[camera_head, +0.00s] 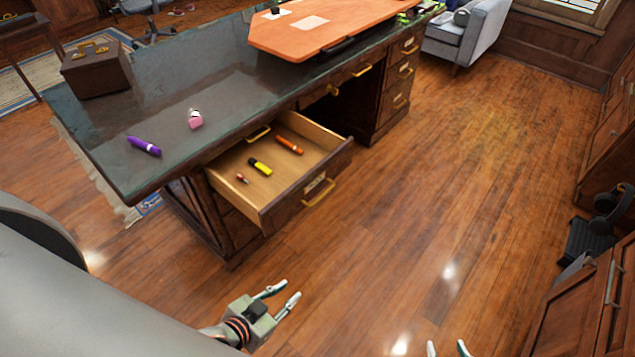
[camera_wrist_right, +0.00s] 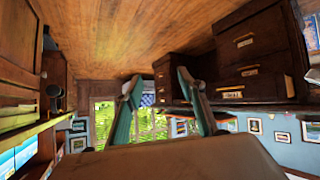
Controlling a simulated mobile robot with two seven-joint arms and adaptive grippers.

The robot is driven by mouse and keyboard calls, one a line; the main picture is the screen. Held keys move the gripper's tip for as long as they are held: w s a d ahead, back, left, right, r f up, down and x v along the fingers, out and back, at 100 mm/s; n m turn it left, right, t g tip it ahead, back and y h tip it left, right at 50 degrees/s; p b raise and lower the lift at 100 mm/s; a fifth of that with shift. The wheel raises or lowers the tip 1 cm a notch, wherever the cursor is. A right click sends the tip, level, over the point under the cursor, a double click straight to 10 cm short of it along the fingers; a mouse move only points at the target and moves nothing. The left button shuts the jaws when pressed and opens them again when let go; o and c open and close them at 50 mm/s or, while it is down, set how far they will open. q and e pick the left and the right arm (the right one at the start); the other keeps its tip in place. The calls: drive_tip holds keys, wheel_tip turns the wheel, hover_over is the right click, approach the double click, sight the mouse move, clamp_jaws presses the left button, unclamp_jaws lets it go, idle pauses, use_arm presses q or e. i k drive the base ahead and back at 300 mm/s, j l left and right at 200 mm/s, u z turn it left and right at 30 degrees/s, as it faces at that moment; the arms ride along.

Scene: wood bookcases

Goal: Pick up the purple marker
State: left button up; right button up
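The purple marker (camera_head: 144,146) lies on the dark desk top (camera_head: 170,103), near its front left corner. My left gripper (camera_head: 283,296) is open and empty over the floor, in front of the desk and well apart from the marker. My right gripper (camera_head: 448,349) shows only its fingertips at the bottom edge of the head view. In the right wrist view its two fingers (camera_wrist_right: 166,98) are spread apart with nothing between them. The marker does not show in the right wrist view.
An open drawer (camera_head: 333,168) juts out below the desk top, holding an orange marker (camera_head: 289,145), a yellow marker (camera_head: 260,167) and a small red item (camera_head: 242,178). A pink item (camera_head: 195,119) lies right of the purple marker. A brown box (camera_head: 97,70) stands behind. The wood floor (camera_head: 430,190) is clear.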

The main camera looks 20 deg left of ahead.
sight(145, 146)
drive_tip(key=u, duration=1.8)
drive_tip(key=i+j, duration=0.2)
drive_tip(key=j, duration=0.15)
drive_tip(key=i+j, duration=0.2)
drive_tip(key=j, duration=0.2)
drive_tip(key=i+j, duration=0.25)
drive_tip(key=i+j+z, duration=0.1)
drive_tip(key=j, duration=0.4)
drive_tip(key=i, duration=0.1)
